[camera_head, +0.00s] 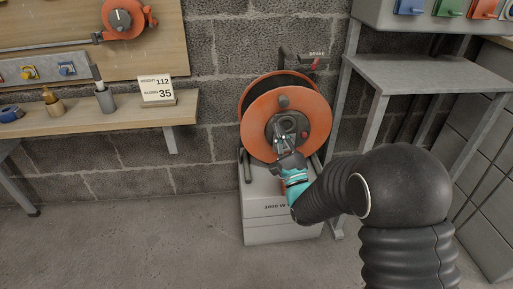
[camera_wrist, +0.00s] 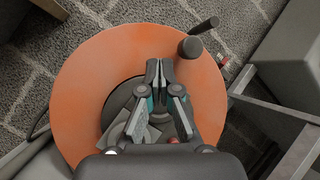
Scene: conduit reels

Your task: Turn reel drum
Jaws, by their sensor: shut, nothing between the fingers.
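The reel drum (camera_head: 259,116) has an orange face and a dark hub, and stands upright on a grey box-like base (camera_head: 262,203) against the block wall. Its orange face (camera_wrist: 84,75) fills much of the wrist view. A dark crank knob (camera_head: 283,102) sticks out near the top of the face; in the wrist view the knob (camera_wrist: 190,48) lies up and right of my fingers. My gripper (camera_head: 283,140) is shut and empty in front of the hub; its fingertips (camera_wrist: 153,68) are together, apart from the knob in the picture. Part of the hub is hidden behind the gripper.
A grey metal shelf (camera_head: 430,75) stands close on the right, with coloured boxes above. A wooden shelf (camera_head: 100,115) on the left holds small bottles and a number card (camera_head: 157,90). A smaller orange reel (camera_head: 123,17) hangs on the board. Floor at left is clear.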

